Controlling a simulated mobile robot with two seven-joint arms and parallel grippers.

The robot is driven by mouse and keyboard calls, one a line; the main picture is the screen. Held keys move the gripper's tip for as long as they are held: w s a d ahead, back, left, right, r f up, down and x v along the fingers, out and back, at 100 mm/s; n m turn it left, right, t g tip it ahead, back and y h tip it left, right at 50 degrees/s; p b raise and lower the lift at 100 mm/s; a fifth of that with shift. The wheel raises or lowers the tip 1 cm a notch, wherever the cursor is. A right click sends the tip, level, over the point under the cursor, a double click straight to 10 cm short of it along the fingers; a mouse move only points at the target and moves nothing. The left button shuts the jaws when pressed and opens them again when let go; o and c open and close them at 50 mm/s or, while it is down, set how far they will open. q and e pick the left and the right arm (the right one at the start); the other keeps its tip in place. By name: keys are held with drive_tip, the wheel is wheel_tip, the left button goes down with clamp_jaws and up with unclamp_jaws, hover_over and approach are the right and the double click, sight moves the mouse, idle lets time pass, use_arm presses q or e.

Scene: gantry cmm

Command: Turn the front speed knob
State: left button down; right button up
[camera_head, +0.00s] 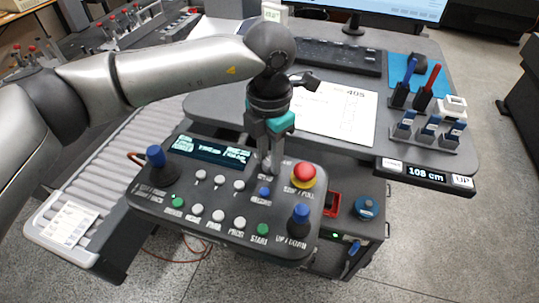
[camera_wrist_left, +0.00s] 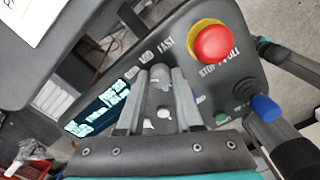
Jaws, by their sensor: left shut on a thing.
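The control panel (camera_head: 150,198) is a dark slanted box with a display, buttons, toggles and two blue-topped joysticks. My left gripper (camera_head: 268,168) reaches down onto its upper part, just left of the red stop button (camera_head: 304,174). In the left wrist view, the grey speed knob (camera_wrist_left: 160,76) sits between the two fingers of my left gripper (camera_wrist_left: 159,88), below the printed words MID and FAST. The fingers are closed on the knob. In the head view the fingers hide the knob. My right gripper is not in view.
The red stop button also shows in the left wrist view (camera_wrist_left: 212,42), close to the fingers. A blue-topped joystick (camera_head: 300,215) stands at the panel's right front. A desk (camera_head: 225,100) with a keyboard (camera_head: 335,55) and paper sheet (camera_head: 335,112) lies behind.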

use_arm(q)
drive_tip(key=c, duration=0.6)
unclamp_jaws()
wheel_tip(320, 180, up, 15)
drive_tip(key=shift+r+b, duration=0.1)
drive_tip(key=shift+b, duration=0.45)
